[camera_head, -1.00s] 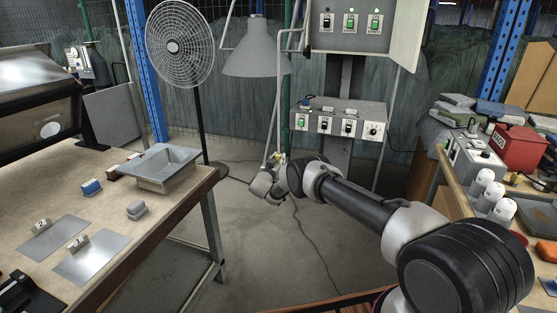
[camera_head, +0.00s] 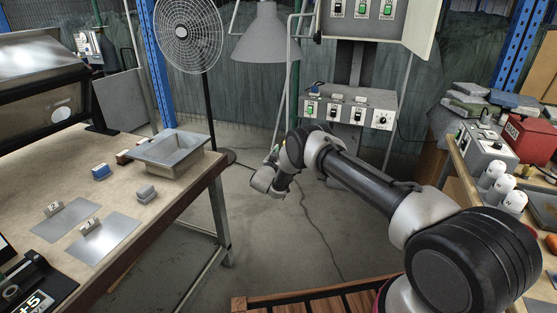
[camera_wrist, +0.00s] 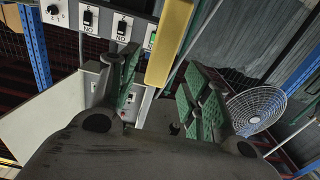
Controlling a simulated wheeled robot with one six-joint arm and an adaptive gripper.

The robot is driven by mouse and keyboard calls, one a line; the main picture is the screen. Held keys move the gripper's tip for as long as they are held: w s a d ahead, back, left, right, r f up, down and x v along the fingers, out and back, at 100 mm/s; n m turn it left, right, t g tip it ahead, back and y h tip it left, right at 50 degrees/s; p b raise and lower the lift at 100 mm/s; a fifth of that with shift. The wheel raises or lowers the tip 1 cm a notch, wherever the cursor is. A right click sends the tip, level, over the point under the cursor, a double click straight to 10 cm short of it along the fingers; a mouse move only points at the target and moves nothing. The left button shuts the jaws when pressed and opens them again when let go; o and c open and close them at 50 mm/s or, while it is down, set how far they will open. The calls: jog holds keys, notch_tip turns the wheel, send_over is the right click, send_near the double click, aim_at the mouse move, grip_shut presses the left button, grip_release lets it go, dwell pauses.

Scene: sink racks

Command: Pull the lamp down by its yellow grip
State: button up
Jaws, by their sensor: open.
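The lamp has a grey cone-shaped shade (camera_head: 266,40) and hangs upper centre in the head view, with a thin grey pole beside it. A yellow grip (camera_wrist: 171,42) fills the top centre of the wrist view as a thick upright bar. My gripper (camera_wrist: 165,92) is open, with green-padded fingers on either side of the bar's lower end. The bar looks closer to the left finger; I cannot tell whether it lies between the pads or beyond them. In the head view my gripper is low beneath the lamp, its fingertips mostly hidden by my wrist.
A switch panel (camera_head: 350,112) stands behind my arm. A fan (camera_head: 188,35) stands at the left.

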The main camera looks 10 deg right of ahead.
jog(key=v, duration=0.6)
jog(key=shift+s, duration=0.1)
